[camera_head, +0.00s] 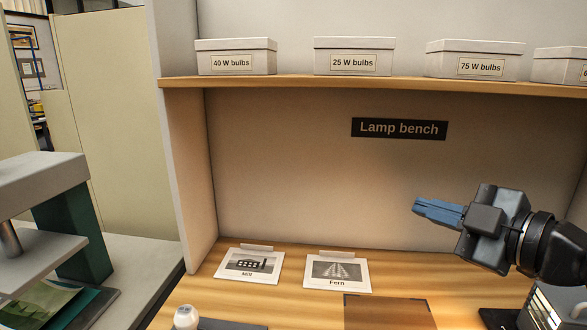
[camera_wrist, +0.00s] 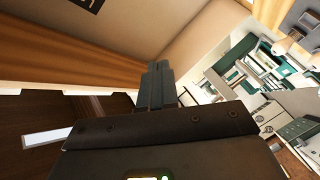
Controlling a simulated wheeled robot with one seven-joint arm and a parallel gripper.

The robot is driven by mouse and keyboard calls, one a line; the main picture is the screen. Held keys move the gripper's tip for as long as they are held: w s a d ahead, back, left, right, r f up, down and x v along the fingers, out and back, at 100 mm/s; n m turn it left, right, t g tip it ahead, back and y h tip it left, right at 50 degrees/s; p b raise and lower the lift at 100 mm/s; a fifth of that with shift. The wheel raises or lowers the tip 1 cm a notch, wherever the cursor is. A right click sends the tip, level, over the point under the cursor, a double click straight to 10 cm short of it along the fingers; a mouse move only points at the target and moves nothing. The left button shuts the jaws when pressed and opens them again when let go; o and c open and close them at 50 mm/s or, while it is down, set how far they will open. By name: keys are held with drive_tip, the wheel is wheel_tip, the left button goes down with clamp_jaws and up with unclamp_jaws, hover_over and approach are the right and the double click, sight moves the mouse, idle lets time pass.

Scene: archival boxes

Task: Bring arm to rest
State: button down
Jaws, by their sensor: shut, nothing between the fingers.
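My gripper (camera_head: 425,208) is held in the air at the right of the head view, above the wooden bench and below the shelf. Its blue fingers point left and are together, with nothing between them. In the wrist view the dark fingers (camera_wrist: 158,82) are also together and empty. My arm comes in from the right edge of the head view. The gripper touches nothing that I can see.
The shelf (camera_head: 330,84) carries several lidded boxes, including the 40 W bulbs box (camera_head: 236,57). The Mill card (camera_head: 249,265) and Fern card (camera_head: 337,273) rest on the bench (camera_head: 230,295). A brown panel (camera_head: 388,312) lies at front. A grey-green machine (camera_head: 75,230) stands left.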

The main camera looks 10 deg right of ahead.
drive_tip(key=s+a+m+t+h, duration=0.2)
drive_tip(key=a+m+t, duration=0.3)
drive_tip(key=m, duration=0.4)
drive_tip(key=s+a+f+m+g+h, duration=0.2)
drive_tip(key=s+f+m+h, duration=0.4)
drive_tip(key=s+f+m, duration=0.6)
drive_tip(key=s+d+f+n+g, duration=0.1)
drive_tip(key=s+f, duration=0.3)
drive_tip(key=s, duration=0.9)
drive_tip(key=s+d+f+n+g, duration=0.1)
drive_tip(key=s+d+f+n, duration=0.2)
drive_tip(key=s, duration=0.9)
drive_tip(key=shift+s+d+f+n+g+y, duration=0.2)
drive_tip(key=shift+s+f+n+g+y, duration=0.1)
drive_tip(key=shift+s+f+n+g, duration=0.15)
drive_tip(key=shift+w, duration=0.2)
